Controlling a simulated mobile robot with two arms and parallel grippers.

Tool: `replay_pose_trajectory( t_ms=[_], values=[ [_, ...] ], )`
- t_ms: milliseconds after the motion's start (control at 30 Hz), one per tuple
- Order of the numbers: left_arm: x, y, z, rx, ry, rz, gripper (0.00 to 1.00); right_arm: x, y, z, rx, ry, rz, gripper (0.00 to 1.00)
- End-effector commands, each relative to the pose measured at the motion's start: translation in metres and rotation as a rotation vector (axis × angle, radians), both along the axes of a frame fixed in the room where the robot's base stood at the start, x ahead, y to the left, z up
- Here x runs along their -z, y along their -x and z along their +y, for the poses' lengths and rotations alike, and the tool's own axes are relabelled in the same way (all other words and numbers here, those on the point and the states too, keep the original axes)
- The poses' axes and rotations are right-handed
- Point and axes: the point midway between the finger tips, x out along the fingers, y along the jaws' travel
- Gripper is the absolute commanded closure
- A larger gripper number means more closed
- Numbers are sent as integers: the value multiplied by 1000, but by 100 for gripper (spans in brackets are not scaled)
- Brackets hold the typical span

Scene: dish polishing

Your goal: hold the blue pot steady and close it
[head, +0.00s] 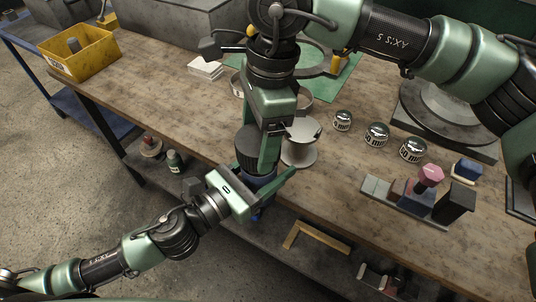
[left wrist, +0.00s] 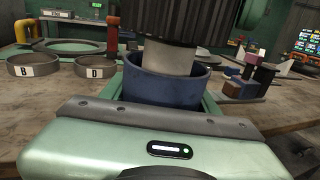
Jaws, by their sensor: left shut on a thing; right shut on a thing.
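The blue pot (head: 263,182) is at the table's front edge, between the fingers of my left gripper (head: 262,177). The pot also shows in the left wrist view (left wrist: 165,85), upright, with its mouth open to the top. My right gripper (head: 258,146) comes down from above and is shut on a dark ribbed lid (head: 247,142). In the left wrist view the lid (left wrist: 185,20) is over the pot, and its pale grey plug (left wrist: 168,62) reaches down into the mouth. The ribbed part stays above the rim. The pot's underside is hidden.
A grey spool (head: 299,152) stands just right of the lid. Several silver-topped jars (head: 377,134) and a rack of coloured blocks (head: 410,200) are farther right. A yellow bin (head: 85,62) is at the far left. The table's left part is mostly clear.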

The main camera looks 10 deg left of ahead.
Motion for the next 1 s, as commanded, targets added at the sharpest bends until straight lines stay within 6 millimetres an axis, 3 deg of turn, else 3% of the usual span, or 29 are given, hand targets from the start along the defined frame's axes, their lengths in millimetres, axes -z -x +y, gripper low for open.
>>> replay_pose_trajectory(
  t_ms=[1000],
  values=[
    [-1,0,0,1,1,-2,100,18,0,0,0,0,0,68]
  ],
)
